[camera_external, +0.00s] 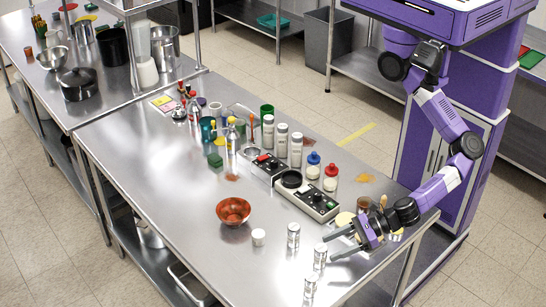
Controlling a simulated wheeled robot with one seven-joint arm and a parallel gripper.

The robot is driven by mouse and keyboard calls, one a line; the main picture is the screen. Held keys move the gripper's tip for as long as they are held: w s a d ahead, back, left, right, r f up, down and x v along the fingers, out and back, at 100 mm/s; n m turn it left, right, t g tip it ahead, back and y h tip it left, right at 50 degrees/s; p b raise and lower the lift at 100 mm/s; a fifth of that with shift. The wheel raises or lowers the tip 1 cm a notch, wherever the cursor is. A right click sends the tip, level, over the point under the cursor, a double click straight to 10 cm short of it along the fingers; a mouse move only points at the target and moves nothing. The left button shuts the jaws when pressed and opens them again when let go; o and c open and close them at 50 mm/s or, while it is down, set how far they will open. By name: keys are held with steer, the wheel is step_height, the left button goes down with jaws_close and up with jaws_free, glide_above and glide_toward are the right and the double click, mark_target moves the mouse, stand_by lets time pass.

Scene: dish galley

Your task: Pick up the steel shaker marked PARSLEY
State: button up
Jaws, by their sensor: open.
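Several small steel shakers stand upright near the front right of the steel table. One shaker (293,235) is farther left, a second shaker (320,257) is by my fingertips, and a third shaker (311,284) is nearest the front edge. Their labels are too small to read, so I cannot tell which is marked PARSLEY. My gripper (333,247) is open, low over the table, with its fingers pointing left. The second shaker is at the ends of the fingers; I cannot tell whether they touch it. Nothing is seen held.
A red-brown bowl (233,210) and a small white cup (259,237) stand left of the shakers. Control boxes (308,200), taller grey-capped shakers (282,140) and jars with blue (313,160) and red (331,170) lids stand behind. The table's front left is clear.

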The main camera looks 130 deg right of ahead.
mark_target(325, 250)
steer(key=x, duration=0.3)
steer(key=shift+w+d+p, duration=0.15)
steer(key=shift+p, duration=0.15)
steer(key=shift+p+x, duration=0.6)
steer(key=shift+x, duration=1.75)
steer(key=shift+f, duration=0.1)
jaws_close()
